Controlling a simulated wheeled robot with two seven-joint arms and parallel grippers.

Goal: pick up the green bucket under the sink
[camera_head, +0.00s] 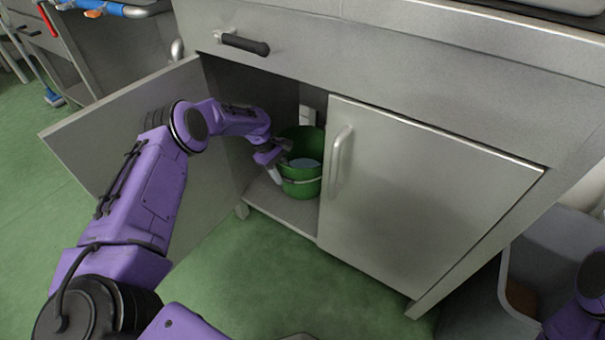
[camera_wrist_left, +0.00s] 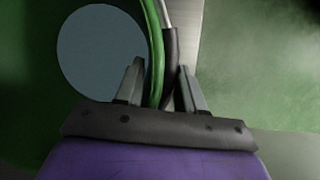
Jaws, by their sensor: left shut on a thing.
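The green bucket (camera_head: 302,182) stands upright on the cabinet floor under the sink, partly behind the right door. A pale band, which may be its handle, crosses its front. A grey-blue surface shows inside it; I cannot tell if it is water. My left gripper (camera_head: 279,160) reaches through the open left side and is shut on the bucket's left rim. In the left wrist view the green rim (camera_wrist_left: 155,50) and a dark grip (camera_wrist_left: 170,65) lie between the fingers (camera_wrist_left: 162,88). My right gripper is out of view.
The left cabinet door (camera_head: 120,130) stands open beside my left arm. The right door (camera_head: 420,190) is shut, with a bar handle (camera_head: 338,163). A drawer handle (camera_head: 243,43) juts out above. A grey bin (camera_head: 545,265) stands at the right. Green floor in front is clear.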

